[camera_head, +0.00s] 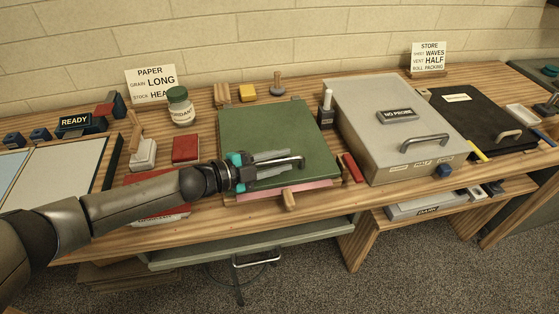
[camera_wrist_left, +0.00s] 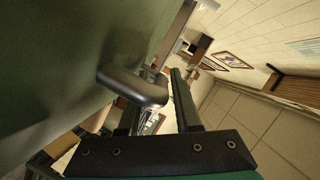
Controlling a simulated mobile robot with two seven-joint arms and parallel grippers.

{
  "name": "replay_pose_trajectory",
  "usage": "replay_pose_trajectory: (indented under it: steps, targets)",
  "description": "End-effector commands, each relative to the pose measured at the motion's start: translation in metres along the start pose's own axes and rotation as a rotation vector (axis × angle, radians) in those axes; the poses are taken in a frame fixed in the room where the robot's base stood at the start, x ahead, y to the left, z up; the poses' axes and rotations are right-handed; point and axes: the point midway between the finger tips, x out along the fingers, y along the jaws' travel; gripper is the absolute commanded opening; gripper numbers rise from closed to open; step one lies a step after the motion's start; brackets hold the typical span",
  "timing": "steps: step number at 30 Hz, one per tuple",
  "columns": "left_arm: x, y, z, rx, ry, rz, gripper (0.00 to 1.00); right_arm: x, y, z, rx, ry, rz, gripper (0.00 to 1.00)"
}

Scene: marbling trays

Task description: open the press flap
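The press flap looks like the flat green panel (camera_head: 270,125) in the middle of the bench, lying down over a pink layer (camera_head: 300,187). A metal bar handle (camera_head: 299,159) is on its front part. My left gripper (camera_head: 283,160) is at this handle, with its fingers apart along the bar. In the left wrist view the green panel (camera_wrist_left: 60,70) fills the left side. The dark handle (camera_wrist_left: 137,86) stands out from it and overlaps the left finger, beside the gap between my fingers (camera_wrist_left: 160,95). Contact with the handle cannot be told. My right gripper is not in view.
A grey lidded box (camera_head: 375,105) with a handle stands right of the panel, and a black folder-like case (camera_head: 470,115) lies farther right. A jar (camera_head: 180,108), a red block (camera_head: 186,149) and a white-based stamp (camera_head: 143,154) stand left. A wooden peg (camera_head: 289,200) sticks out in front.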

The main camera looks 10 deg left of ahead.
Motion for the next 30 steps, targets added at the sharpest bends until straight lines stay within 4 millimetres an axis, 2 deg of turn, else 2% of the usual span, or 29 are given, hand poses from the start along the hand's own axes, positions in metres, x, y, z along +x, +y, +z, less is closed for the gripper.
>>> replay_pose_trajectory:
  steps: [6, 15, 30]
  targets:
    - [0.0000, 0.0000, 0.0002, 0.000, -0.001, 0.000, 0.32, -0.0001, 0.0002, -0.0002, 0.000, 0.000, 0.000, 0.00]
    - [-0.0002, 0.0001, 0.0002, 0.000, 0.000, 0.000, 0.00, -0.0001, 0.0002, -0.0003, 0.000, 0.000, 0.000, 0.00]
    - [-0.0004, 0.0004, 0.0002, -0.001, 0.000, 0.000, 0.00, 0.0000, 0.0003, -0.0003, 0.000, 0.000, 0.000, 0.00]
